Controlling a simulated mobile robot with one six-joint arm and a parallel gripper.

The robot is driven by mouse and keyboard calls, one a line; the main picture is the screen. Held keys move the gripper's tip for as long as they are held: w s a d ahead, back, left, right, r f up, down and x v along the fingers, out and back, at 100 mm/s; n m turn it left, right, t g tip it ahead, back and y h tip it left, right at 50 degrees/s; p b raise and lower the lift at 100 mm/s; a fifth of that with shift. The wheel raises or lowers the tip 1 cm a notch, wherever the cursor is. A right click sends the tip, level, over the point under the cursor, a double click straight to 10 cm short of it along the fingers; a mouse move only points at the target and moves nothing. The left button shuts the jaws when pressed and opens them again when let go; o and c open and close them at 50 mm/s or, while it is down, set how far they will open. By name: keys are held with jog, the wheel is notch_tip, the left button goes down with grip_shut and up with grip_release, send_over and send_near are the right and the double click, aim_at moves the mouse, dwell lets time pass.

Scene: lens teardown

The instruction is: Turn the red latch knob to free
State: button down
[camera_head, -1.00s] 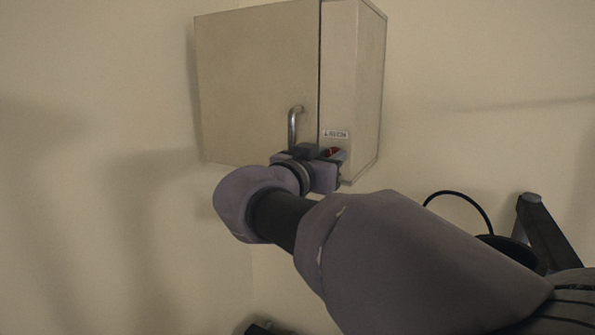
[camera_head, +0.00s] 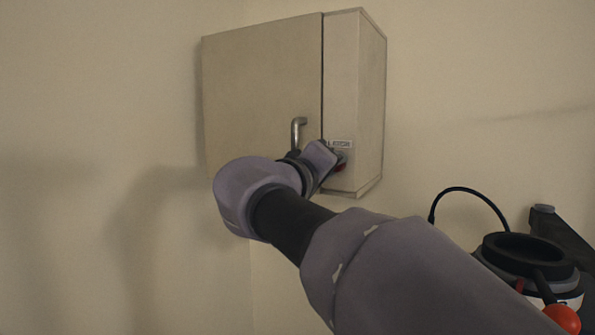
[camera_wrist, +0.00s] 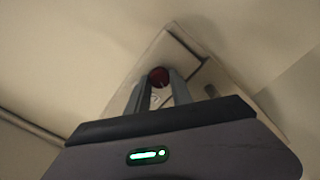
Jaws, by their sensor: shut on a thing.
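The red latch knob (camera_wrist: 158,76) sits between the fingertips of my gripper (camera_wrist: 160,84) in the wrist view. My gripper is shut on it. In the head view a small part of the red knob (camera_head: 341,166) shows beside my gripper (camera_head: 332,161), on the narrow right panel of the beige cabinet (camera_head: 260,80). A small label (camera_head: 340,144) is just above the knob. Its text is too small to read. The knob's exact turn angle cannot be told, as my gripper hides most of it.
The cabinet hangs on a plain wall, its door closed, with a curved metal handle (camera_head: 297,132) just left of my gripper. My arm covers the lower middle of the head view. The wall left of the cabinet is clear.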

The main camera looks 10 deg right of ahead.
jog(key=shift+f+n, duration=0.1)
jog(key=shift+n, duration=2.1)
jog(key=c, duration=1.1)
grip_release()
jog(key=b+v, duration=0.1)
jog(key=v, duration=1.6)
jog(key=shift+s+a+b, duration=0.1)
jog(key=shift+s+b, duration=0.05)
jog(key=shift+b, duration=0.2)
